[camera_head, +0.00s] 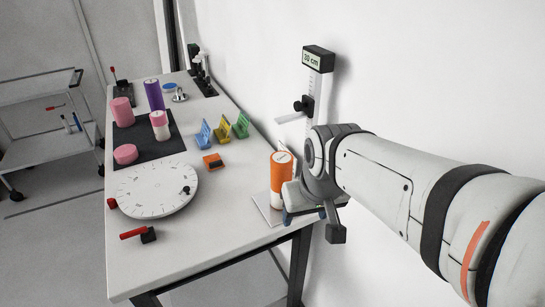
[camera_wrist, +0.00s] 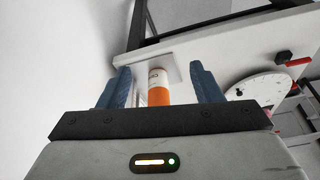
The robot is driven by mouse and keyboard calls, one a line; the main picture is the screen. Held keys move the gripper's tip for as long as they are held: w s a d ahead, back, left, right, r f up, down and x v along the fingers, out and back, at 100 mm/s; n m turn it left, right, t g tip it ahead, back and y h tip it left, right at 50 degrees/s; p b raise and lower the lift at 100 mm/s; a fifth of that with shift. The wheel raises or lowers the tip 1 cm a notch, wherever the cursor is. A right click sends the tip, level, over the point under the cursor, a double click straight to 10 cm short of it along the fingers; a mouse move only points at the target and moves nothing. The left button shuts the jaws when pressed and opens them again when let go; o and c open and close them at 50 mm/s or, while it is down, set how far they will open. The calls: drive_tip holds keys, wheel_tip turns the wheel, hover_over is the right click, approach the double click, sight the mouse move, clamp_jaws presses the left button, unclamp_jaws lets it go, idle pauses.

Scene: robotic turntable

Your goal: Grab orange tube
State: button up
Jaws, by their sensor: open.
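The orange tube (camera_head: 282,168) stands upright on a thin white plate (camera_head: 262,207) at the right corner of the table. It has a white lower band and a pale top. My gripper (camera_head: 303,213) is low beside the tube, on its right, and partly hidden by my wrist. In the wrist view the two blue fingers of my gripper (camera_wrist: 161,68) are apart, and the orange tube (camera_wrist: 158,93) shows in the gap between them. Clear space shows on both sides of it. How deep it sits between the fingers is hard to tell.
A height gauge (camera_head: 316,85) stands at the wall behind my wrist. A round white dial (camera_head: 155,190), a small orange block (camera_head: 213,162), coloured holders (camera_head: 222,131) and a dark mat (camera_head: 150,145) with pink cylinders lie to the left.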

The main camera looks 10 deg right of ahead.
sight(282, 156)
drive_tip(key=o, duration=0.5)
drive_tip(key=w+d+f+n+b, duration=0.1)
drive_tip(key=w, duration=0.3)
drive_tip(key=w+d+f+b, duration=0.1)
drive_tip(key=w+f, duration=0.1)
drive_tip(key=w, duration=0.2)
drive_tip(key=w+d+f+n+y+b, duration=0.1)
drive_tip(key=w+f, duration=0.1)
drive_tip(key=w, duration=0.2)
drive_tip(key=shift+w+d+f+n+t, duration=0.1)
drive_tip(key=shift+w+d+n+t, duration=0.2)
drive_tip(key=shift+w, duration=0.1)
drive_tip(key=shift+o, duration=0.2)
drive_tip(key=w, duration=0.2)
drive_tip(key=w+a+p, duration=0.1)
drive_tip(key=w, duration=0.1)
drive_tip(key=w+a+p, duration=0.1)
drive_tip(key=w, duration=0.3)
drive_tip(key=w+a+p, duration=0.1)
drive_tip(key=w, duration=0.1)
drive_tip(key=w+p, duration=0.1)
drive_tip(key=w, duration=0.1)
drive_tip(key=shift+w+a, duration=0.15)
drive_tip(key=shift+a, duration=0.15)
drive_tip(key=shift+f, duration=0.55)
